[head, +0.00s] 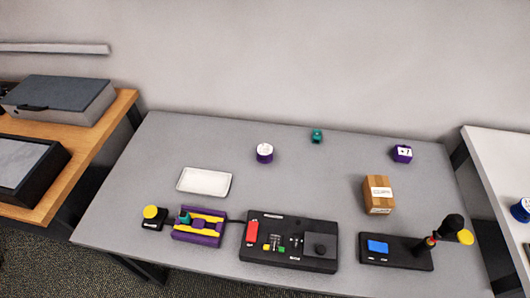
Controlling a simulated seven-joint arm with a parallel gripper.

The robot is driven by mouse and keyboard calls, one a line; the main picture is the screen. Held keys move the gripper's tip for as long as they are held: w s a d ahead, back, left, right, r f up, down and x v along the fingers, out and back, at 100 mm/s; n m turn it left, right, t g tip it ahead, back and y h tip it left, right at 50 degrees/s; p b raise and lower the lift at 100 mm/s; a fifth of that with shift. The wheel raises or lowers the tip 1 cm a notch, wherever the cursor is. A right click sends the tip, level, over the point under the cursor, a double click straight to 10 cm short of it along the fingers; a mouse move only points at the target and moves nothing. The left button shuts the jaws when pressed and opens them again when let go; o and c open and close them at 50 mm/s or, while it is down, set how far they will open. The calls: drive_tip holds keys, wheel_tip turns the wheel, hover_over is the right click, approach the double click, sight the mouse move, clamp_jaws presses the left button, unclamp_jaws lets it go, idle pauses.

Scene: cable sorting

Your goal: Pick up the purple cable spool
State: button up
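A purple spool (264,154) with a white top stands upright on the grey table, left of the middle and toward the back. Nothing touches it and there is bare table around it. A small purple block (402,154) with a white marked label sits apart at the back right. My gripper is not seen in the head view.
A white tray (204,181) lies front left of the spool. A wooden box (378,195) stands right. A purple-yellow fixture (198,227), black control box (288,242) and blue-screen device (395,251) line the front.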

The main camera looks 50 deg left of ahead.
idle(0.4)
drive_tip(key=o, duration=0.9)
